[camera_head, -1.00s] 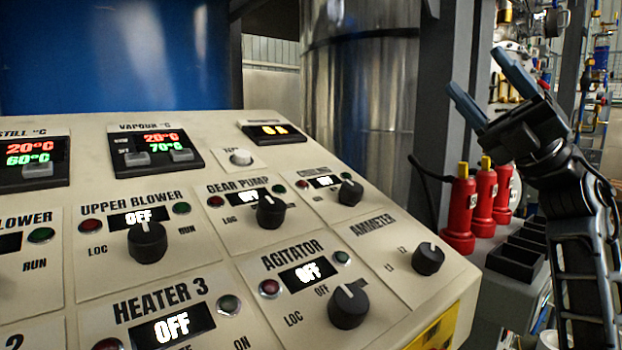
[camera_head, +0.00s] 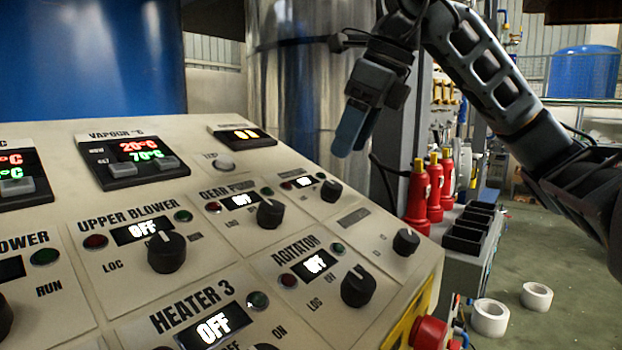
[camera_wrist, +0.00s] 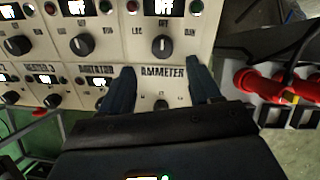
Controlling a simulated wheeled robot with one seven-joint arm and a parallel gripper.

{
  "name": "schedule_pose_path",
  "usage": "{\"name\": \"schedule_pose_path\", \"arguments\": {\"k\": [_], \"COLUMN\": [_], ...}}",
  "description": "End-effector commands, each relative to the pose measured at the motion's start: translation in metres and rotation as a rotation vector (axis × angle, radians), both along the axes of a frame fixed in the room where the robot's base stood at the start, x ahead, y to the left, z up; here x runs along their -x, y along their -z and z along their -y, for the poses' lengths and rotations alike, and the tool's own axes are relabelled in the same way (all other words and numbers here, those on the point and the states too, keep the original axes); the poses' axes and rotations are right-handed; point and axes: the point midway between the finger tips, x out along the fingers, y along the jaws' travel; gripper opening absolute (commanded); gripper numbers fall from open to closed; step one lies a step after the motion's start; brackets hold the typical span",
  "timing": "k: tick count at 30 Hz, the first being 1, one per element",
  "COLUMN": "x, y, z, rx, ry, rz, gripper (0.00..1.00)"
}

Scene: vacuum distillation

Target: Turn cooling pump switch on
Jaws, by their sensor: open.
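The cooling pump switch (camera_head: 331,191) is a black rotary knob at the upper right of the beige sloped panel (camera_head: 190,190). Its label is too small to read in the head view. In the wrist view, what appears to be the same knob (camera_wrist: 162,44) sits above the AMMETER label, between LOC and RUN, its pointer towards the picture's top. The display (camera_wrist: 165,7) above it reads OFF. My gripper (camera_head: 350,132) is open and empty, pointing down above the panel's right side. In the wrist view, my fingers (camera_wrist: 161,72) flank the AMMETER label, apart from the knob.
The gear pump knob (camera_head: 270,214), agitator knob (camera_head: 358,287) and ammeter knob (camera_head: 406,242) are close by. Red bottles (camera_head: 418,195) and black bins (camera_head: 470,230) stand right of the panel. A red button (camera_head: 429,334) is on the panel's side. White rolls (camera_head: 490,317) lie on the floor.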

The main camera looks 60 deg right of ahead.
Motion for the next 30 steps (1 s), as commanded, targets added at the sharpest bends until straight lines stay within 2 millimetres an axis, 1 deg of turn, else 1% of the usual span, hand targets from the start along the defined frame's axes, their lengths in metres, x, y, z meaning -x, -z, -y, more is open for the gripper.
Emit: {"name": "schedule_pose_path", "arguments": {"k": [2, 5, 15, 18, 22, 30], "x": [0.003, 0.000, -0.019, -0.023, -0.026, -0.026], "y": [0.001, 0.009, 0.054, 0.064, 0.071, 0.072], "z": [0.004, 0.005, 0.006, 0.007, 0.007, 0.007], "rx": [0.019, 0.019, 0.016, 0.017, 0.017, 0.018], "ry": [0.015, 0.017, 0.014, 0.014, 0.014, 0.014], "rz": [-0.019, -0.022, -0.018, -0.019, -0.018, -0.018], "gripper": [0.62, 0.62, 0.62, 0.62, 0.62, 0.62]}}
